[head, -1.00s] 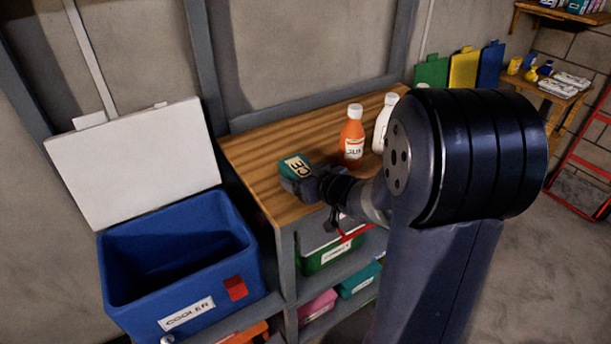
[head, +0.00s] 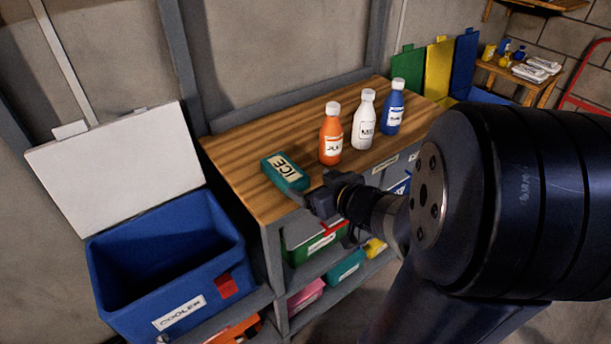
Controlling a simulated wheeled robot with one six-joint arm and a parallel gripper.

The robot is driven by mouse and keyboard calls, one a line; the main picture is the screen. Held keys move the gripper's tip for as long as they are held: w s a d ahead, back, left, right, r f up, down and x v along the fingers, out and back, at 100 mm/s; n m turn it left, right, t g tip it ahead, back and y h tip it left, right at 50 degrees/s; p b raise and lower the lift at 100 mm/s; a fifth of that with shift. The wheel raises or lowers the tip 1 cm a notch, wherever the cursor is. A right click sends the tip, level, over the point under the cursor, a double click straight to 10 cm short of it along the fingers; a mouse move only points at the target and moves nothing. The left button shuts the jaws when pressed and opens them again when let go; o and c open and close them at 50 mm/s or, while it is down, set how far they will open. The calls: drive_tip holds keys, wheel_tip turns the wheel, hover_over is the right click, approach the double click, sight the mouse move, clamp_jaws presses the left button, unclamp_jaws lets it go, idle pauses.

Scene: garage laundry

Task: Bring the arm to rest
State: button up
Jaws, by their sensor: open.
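My gripper (head: 312,206) is at the front edge of the wooden bench top, just in front of the ice pack. Its jaws are open and nothing shows between them. The teal ice pack (head: 285,172), labelled ICE, lies on the bench near its left front. From this angle I cannot tell whether a fingertip touches it. My arm fills the right of the head view and hides part of the bench front and the floor.
An orange bottle (head: 330,136), a white bottle (head: 364,122) and a blue bottle (head: 393,108) stand upright on the bench (head: 235,165). An open, empty-looking blue cooler (head: 205,240) stands at left, its white lid (head: 120,165) raised. Shelves below hold several bins.

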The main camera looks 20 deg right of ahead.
sight(292, 176)
drive_tip(key=shift+s, duration=0.2)
drive_tip(key=b+x, duration=0.3)
drive_tip(key=x, duration=0.9)
drive_tip(key=shift+w+f+b, duration=0.1)
drive_tip(key=shift+f+b, duration=0.2)
drive_tip(key=shift+b, duration=0.05)
wheel_tip(292, 176, up, 3)
drive_tip(key=shift+r+p, duration=0.1)
drive_tip(key=shift+p, duration=0.8)
drive_tip(key=shift+r+p, duration=0.3)
drive_tip(key=shift+r, duration=0.4)
